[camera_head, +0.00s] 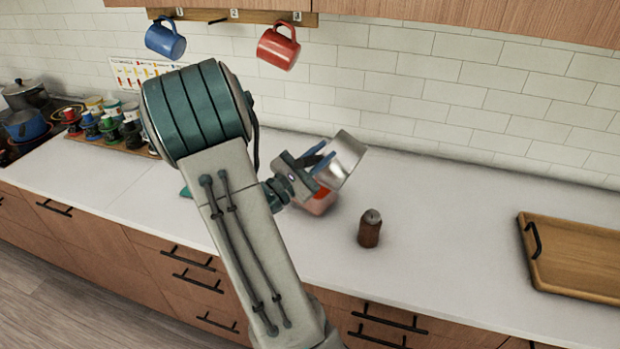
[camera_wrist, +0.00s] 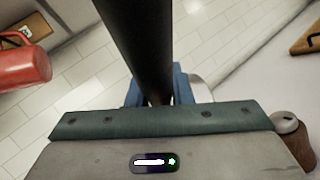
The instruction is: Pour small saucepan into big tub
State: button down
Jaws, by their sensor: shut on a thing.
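The small silver saucepan (camera_head: 347,158) is held above the counter in the head view and is strongly tilted, with its opening facing sideways. My gripper (camera_head: 318,162) is shut on its handle; in the wrist view the dark handle (camera_wrist: 146,42) runs between the blue fingers (camera_wrist: 160,88). A reddish tub (camera_head: 322,203) sits on the counter just below my gripper and the pan. My gripper hides much of it, so I cannot tell what is in it or whether the pan's rim is right over it.
A brown shaker (camera_head: 369,230) stands right of the tub. A wooden tray (camera_head: 575,258) lies far right. A blue mug (camera_head: 165,40) and a red mug (camera_head: 278,47) hang above. Several jars (camera_head: 105,125) and stove pots (camera_head: 25,125) are at left. Counter between shaker and tray is clear.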

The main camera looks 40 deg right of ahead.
jog(key=shift+w+a+f+n, duration=0.1)
jog(key=shift+w+a+n, duration=0.05)
jog(key=shift+w+n, duration=0.4)
jog(key=shift+w+a+r+n+t+h+p, duration=0.15)
jog(key=shift+w+a+n+t+p, duration=0.1)
jog(key=shift+w+n+p, duration=0.2)
jog(key=shift+w+a+r+n+t+h+p, duration=0.15)
jog(key=shift+w+n+t+p, duration=0.2)
jog(key=shift+w, duration=0.2)
jog(key=shift+w+n, duration=0.25)
jog(key=shift+w, duration=0.05)
jog(key=shift+w+a+t+p, duration=0.15)
jog(key=shift+w+t+p, duration=0.15)
jog(key=shift+p, duration=0.05)
jog(key=shift+w+a+f+n+t+h, duration=0.15)
jog(key=shift+w+f+n+t, duration=0.1)
jog(key=shift+w+n, duration=0.3)
jog(key=shift+w+a+f+n+t+h, duration=0.1)
jog(key=shift+w+f+n+t+h, duration=0.15)
jog(key=shift+n, duration=0.4)
